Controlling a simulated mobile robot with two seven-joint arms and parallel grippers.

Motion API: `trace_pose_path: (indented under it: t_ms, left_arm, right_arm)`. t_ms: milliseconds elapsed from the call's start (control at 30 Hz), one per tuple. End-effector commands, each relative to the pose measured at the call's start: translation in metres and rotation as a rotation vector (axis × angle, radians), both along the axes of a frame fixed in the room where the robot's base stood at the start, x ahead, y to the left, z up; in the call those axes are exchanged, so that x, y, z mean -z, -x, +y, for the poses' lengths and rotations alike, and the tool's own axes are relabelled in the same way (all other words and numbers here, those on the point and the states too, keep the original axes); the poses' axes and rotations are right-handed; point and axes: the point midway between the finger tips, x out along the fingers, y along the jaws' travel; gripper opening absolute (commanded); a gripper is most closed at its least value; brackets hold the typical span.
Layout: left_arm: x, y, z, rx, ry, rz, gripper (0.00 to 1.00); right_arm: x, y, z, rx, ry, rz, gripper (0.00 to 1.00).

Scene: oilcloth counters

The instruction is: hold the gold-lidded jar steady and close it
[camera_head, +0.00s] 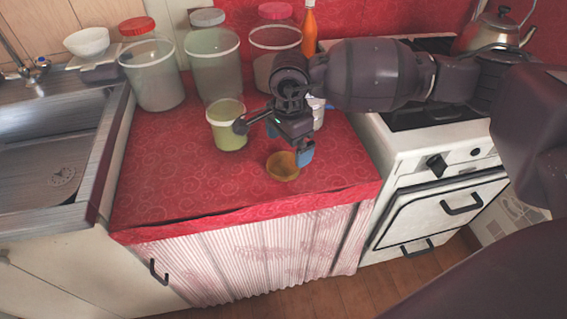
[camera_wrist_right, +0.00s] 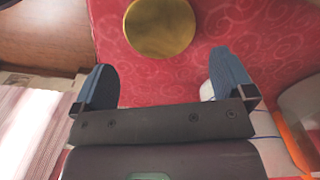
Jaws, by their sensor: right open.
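The gold lid (camera_head: 283,166) lies on the red oilcloth near the counter's front; it also shows in the right wrist view (camera_wrist_right: 161,27) at the top. The jar (camera_head: 228,130), squat and pale green with a light rim, stands upright behind and left of the lid. It looks uncapped. My right gripper (camera_head: 289,141) is above the counter, close to the lid and right of the jar. Its blue fingers are spread with nothing between them, and the lid is beyond the fingertips in the wrist view (camera_wrist_right: 164,80). My left gripper is not in view.
Large lidded containers (camera_head: 213,62) line the back, beside an orange bottle (camera_head: 309,30). A white object (camera_head: 317,112) stands partly hidden behind my right gripper. A sink (camera_head: 50,150) is left and a white stove (camera_head: 430,160) right. The counter's front left is clear.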

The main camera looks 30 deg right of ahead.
Motion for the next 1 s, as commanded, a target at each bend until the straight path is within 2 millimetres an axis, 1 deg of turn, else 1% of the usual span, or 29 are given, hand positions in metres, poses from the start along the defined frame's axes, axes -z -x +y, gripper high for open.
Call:
trace_pose_path:
  t_ms: [167,300,433,500,667,833,1000]
  left_arm:
    - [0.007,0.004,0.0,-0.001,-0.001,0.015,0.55]
    - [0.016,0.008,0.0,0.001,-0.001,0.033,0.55]
    - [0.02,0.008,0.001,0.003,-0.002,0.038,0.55]
    - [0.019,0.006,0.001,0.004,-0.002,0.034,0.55]
    - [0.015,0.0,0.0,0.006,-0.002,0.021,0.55]
    - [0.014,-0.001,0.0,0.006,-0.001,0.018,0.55]
    - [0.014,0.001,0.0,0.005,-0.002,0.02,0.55]
  right_arm:
    - [0.015,0.0,0.0,0.0,0.0,0.006,1.0]
    - [0.036,0.0,0.0,0.0,0.001,0.01,1.0]
    - [0.051,0.0,0.0,0.0,0.0,0.009,1.0]
    - [0.054,-0.001,0.0,0.0,0.0,0.006,1.0]
    - [0.052,-0.001,0.0,0.0,0.0,0.001,1.0]
    - [0.052,-0.001,0.0,0.0,0.0,0.001,1.0]
    - [0.052,-0.001,0.0,0.0,0.0,0.001,0.74]
